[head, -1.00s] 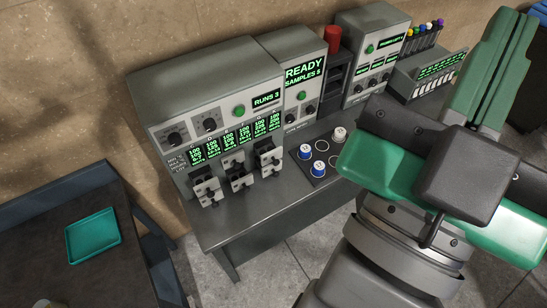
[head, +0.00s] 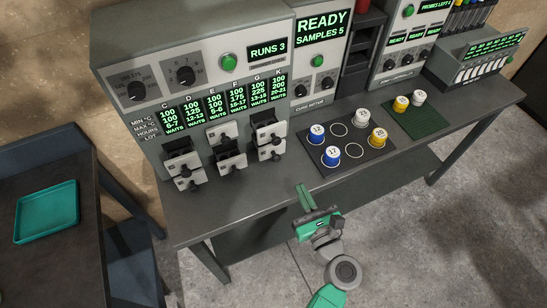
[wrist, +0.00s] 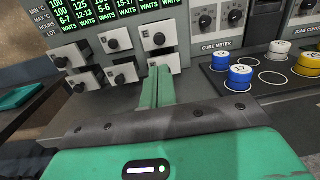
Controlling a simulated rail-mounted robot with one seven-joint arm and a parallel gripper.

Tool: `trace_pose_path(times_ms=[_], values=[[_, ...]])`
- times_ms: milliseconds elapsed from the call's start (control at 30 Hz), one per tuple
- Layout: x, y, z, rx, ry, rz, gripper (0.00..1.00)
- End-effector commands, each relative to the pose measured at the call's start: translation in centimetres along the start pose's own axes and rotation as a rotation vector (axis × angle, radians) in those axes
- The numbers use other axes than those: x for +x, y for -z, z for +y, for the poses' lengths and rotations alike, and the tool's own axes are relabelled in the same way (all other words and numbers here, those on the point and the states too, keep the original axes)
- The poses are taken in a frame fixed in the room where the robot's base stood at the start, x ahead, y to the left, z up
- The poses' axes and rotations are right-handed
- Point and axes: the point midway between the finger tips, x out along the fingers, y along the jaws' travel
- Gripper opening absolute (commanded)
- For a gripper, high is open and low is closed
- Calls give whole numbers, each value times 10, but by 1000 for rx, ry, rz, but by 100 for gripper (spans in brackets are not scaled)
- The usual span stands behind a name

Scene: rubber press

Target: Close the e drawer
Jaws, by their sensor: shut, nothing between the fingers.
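The drawers sit in two rows on the front of the left grey press unit (head: 150,60). The upper right drawer (head: 268,133) stands pulled out, with a dark opening above its front. In the wrist view its pale front (wrist: 159,35) seems to carry an E, though the letter is small. My gripper (head: 303,196) is in front of the bench edge, below and to the right of the drawers, apart from them. In the wrist view its green fingers (wrist: 158,86) are together and empty, pointing towards the right-hand drawers.
The upper left drawer (head: 183,161) and lower middle drawer (head: 232,162) also look pulled out. A dark mat (head: 349,152) with blue, yellow and white-capped pots lies right of the drawers. A teal tray (head: 47,218) lies on the left table. Floor in front is clear.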

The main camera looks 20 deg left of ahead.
Motion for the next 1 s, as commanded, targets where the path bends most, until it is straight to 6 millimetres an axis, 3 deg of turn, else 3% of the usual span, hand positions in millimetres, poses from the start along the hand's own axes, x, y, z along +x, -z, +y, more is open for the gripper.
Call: trace_pose_path(times_ms=[167, 267, 700, 1000], values=[[0, 4, 1, 44, 0, -8, 0], [10, 4, 1, 42, -2, -8, 0], [102, 3, 1, 38, -1, -8, 0], [137, 2, 1, 36, -1, -8, 0]])
